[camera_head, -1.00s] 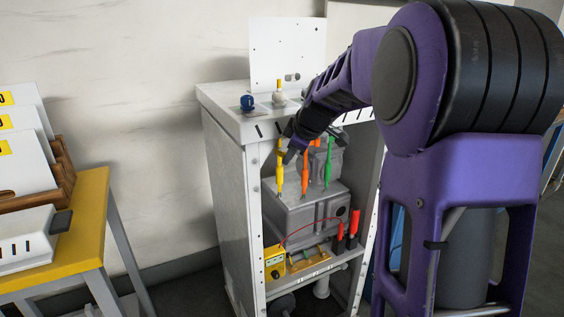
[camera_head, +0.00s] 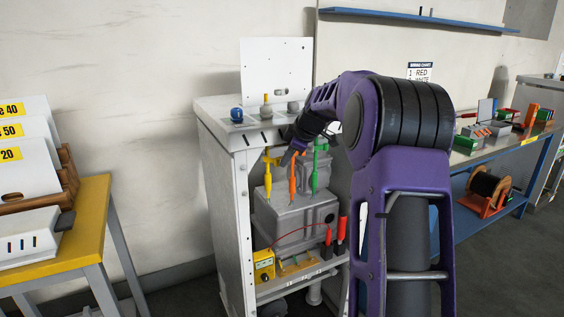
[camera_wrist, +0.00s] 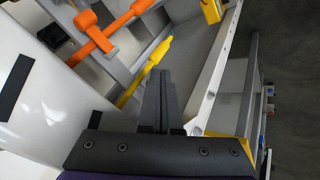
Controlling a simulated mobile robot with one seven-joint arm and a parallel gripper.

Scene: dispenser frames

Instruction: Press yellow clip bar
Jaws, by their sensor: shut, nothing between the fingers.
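The yellow clip (camera_head: 267,178) hangs at the left of a row of three clips in the open grey cabinet, with its short cross bar near its top. The orange clip (camera_head: 293,178) and the green clip (camera_head: 315,170) hang to its right. My gripper (camera_head: 287,158) is shut and empty, its tip between the upper parts of the yellow and orange clips. In the wrist view the shut fingers (camera_wrist: 161,74) point toward the yellow clip (camera_wrist: 150,66) and partly overlap it. The yellow clip's upper end is hidden there, and I cannot tell whether they touch.
Red probes (camera_head: 341,230) and a yellow meter (camera_head: 263,265) are lower in the cabinet. The cabinet's side wall (camera_head: 226,215) and front posts bound the space. A yellow table (camera_head: 85,215) stands left.

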